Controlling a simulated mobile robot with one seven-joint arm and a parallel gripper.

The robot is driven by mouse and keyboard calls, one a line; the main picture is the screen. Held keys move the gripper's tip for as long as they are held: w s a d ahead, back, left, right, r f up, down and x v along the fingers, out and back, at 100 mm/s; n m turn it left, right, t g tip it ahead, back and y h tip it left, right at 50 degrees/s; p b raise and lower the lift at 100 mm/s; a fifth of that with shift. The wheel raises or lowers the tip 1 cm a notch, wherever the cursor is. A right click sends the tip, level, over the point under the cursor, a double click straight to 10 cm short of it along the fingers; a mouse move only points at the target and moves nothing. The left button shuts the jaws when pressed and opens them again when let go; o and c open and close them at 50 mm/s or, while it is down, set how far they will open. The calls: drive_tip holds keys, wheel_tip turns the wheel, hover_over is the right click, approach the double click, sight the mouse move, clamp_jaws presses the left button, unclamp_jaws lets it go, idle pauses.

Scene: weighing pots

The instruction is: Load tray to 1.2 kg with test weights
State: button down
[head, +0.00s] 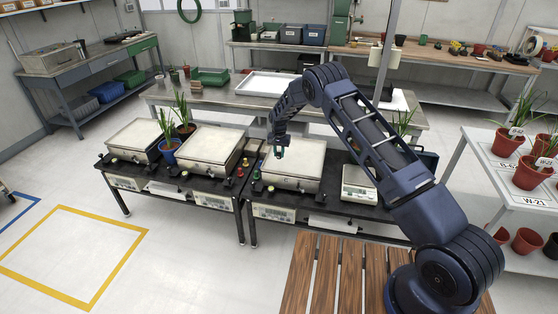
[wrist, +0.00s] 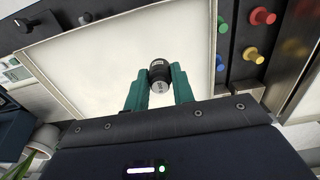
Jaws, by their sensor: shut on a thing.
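My gripper (head: 279,153) is over the third large scale from the left. In the wrist view its teal fingertips (wrist: 158,88) are shut on a dark cylindrical test weight (wrist: 160,72) with a paler end. The scale's pale square tray (head: 305,158) lies below and also fills much of the wrist view (wrist: 95,70). I cannot tell whether the weight touches the tray. No other weight shows on the visible part of this tray. The scale's display (head: 273,213) is lit on the front, but its digits are too small to read.
Red, yellow and green knob-topped pieces (wrist: 253,55) stand beside the tray. Two other large scales (head: 205,146) (head: 134,138) are to the left, with potted plants (head: 170,147) between them. A small scale (head: 359,180) stands to the right. A wooden slatted platform (head: 335,270) lies in front.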

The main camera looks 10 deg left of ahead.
drive_tip(key=shift+f, duration=2.2)
drive_tip(key=c, duration=1.2)
unclamp_jaws()
drive_tip(key=shift+f, duration=0.15)
